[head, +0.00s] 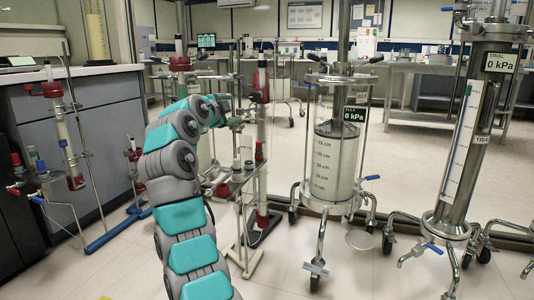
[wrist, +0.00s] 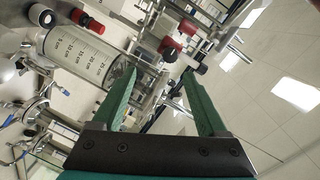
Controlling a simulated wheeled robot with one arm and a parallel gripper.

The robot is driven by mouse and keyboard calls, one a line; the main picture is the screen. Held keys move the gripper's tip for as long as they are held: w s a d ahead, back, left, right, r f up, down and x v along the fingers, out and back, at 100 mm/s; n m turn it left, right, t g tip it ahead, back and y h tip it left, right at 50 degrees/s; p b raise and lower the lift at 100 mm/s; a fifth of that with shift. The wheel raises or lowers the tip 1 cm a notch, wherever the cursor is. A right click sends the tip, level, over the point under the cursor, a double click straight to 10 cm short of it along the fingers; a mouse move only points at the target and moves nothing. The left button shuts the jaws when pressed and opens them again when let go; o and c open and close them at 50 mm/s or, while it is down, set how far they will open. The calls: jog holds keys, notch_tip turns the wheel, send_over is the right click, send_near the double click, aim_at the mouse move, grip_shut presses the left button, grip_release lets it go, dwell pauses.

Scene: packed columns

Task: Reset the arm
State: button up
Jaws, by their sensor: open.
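My gripper (wrist: 160,77) shows in the wrist view with two green fingers spread apart and nothing between them. In the head view my teal and grey arm rises from the bottom, bends right near the top and ends beside a slim column with red fittings (head: 261,92). The gripper end is small there, and I cannot tell whether it touches the column. In the wrist view a red fitting (wrist: 168,46) with a black-and-white part lies just beyond the fingertips. The view is tilted.
A wide glass column (head: 336,150) on a wheeled stand, also in the wrist view (wrist: 82,52), stands right of my arm. A steel column (head: 470,130) stands farther right. A blue-based stand (head: 98,240) and grey bench (head: 85,120) are left.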

jog(key=w+d+f+n+g+y, duration=0.2)
jog(key=d+f+n+g, duration=0.2)
jog(key=d+n, duration=0.3)
jog(key=s+d+f+n+g+y, duration=0.1)
jog(key=s+d+f+n+g, duration=0.3)
jog(key=s+d+f, duration=0.6)
jog(key=s+d+f+n+g+y, duration=0.2)
jog(key=s+f, duration=0.5)
jog(key=s, duration=1.1)
jog(key=s+d+f+n+g, duration=0.2)
jog(key=s+d+f+g, duration=0.35)
jog(key=s, duration=1.15)
jog(key=s+d+f+n+g, duration=0.15)
jog(key=s+f, duration=0.65)
jog(key=s, duration=1)
notch_tip(320, 180, up, 15)
jog(key=p, duration=1.5)
jog(key=shift+a, duration=0.15)
